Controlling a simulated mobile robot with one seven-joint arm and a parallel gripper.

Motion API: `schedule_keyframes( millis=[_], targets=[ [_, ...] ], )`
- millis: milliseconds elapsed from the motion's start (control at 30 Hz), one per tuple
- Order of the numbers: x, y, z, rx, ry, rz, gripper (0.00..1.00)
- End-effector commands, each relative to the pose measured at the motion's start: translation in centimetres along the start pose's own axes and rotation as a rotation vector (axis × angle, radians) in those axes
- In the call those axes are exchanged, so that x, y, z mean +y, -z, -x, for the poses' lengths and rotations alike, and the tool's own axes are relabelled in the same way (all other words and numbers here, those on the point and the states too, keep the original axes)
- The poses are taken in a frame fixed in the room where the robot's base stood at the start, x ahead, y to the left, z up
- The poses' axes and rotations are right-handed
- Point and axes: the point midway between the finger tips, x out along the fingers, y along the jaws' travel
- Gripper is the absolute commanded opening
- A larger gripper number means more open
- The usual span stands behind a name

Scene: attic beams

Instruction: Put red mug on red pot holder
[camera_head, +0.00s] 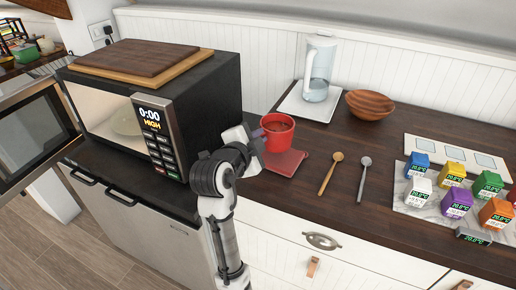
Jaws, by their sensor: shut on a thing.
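The red mug (278,133) is upright on the dark wood counter, right of the microwave, and its top opening shows. The red pot holder (287,163) lies flat on the counter near its front edge. The mug overlaps the pot holder's far part in the picture; I cannot tell whether it rests on it or is held just above. My gripper (257,135) reaches in from the left and is shut on the mug's left side. The fingertips and the mug's handle are mostly hidden.
The open black microwave (205,85) stands close left with boards on top. A glass pitcher (317,75) on a white tray and a wooden bowl (369,104) stand behind. A wooden spoon (330,174), a grey spoon (364,178) and several coloured cubes lie to the right.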

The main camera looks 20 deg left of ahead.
Motion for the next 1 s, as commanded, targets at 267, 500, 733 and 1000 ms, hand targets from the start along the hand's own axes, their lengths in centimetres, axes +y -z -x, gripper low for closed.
schedule_keyframes(
  millis=[267,500,733,1000],
  targets=[
    [2.4,-1.5,-0.7,0.0,0.001,0.003,0.0],
    [3.1,-1.9,-0.9,0.001,0.005,-0.001,0.0],
    [3.3,-2.1,-1.0,0.001,0.004,-0.001,0.0],
    [3.3,-2.1,-1.0,-0.001,0.0,0.0,0.32]
  ],
)
